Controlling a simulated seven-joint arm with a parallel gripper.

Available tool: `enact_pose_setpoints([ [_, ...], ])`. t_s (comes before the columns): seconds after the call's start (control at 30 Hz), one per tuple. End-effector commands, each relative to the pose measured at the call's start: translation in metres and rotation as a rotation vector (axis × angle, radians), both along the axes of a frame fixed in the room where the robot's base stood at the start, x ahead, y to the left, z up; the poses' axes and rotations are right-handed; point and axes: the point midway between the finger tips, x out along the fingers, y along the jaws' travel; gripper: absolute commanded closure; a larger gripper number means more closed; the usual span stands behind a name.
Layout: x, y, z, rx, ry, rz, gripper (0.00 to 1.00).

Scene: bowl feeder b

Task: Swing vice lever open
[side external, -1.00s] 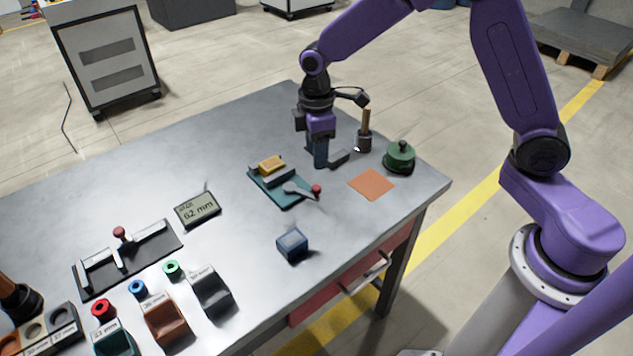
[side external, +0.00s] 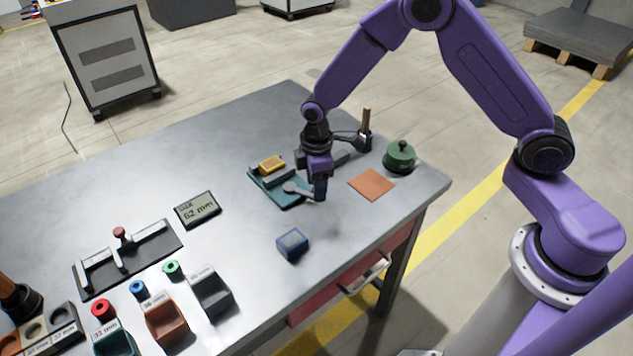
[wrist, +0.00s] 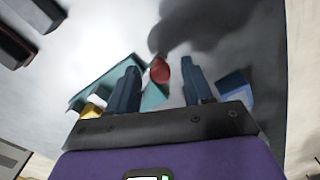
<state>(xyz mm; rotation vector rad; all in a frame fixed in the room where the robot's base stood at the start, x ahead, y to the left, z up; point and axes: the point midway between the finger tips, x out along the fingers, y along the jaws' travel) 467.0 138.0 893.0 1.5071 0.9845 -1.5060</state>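The teal vice (side external: 266,185) lies on the table with a yellow block (side external: 271,163) in it. Its grey lever (side external: 296,189) points right, toward my gripper (side external: 319,196). The gripper is low over the lever's end and hides the red knob in the side view. In the wrist view, the red knob (wrist: 159,70) shows between the two separated fingers (wrist: 160,88), with a gap on each side. The gripper is open and holds nothing. I cannot tell whether the fingertips reach down past the knob.
A blue block (side external: 292,243) sits in front of the vice. An orange mat (side external: 371,184) and a green round pot (side external: 399,157) lie to the right. A wooden-handled tool (side external: 366,125) stands behind my gripper. A display reading 62 mm (side external: 198,208) is left of the vice.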

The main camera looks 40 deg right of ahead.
Motion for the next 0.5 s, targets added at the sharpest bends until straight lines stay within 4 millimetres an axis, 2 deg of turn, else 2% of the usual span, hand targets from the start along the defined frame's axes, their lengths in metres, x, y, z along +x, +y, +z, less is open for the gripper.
enact_pose_setpoints([
  [0.03,0.0000,-0.0001,0.0001,0.000,0.000,0.000,0.62],
  [0.13,0.0000,-0.0001,0.0002,0.000,0.000,0.000,0.95],
  [0.17,0.0000,-0.0001,0.0002,0.000,0.000,0.000,1.00],
  [0.5,0.0006,-0.0021,0.0003,-0.001,0.001,0.027,1.00],
])
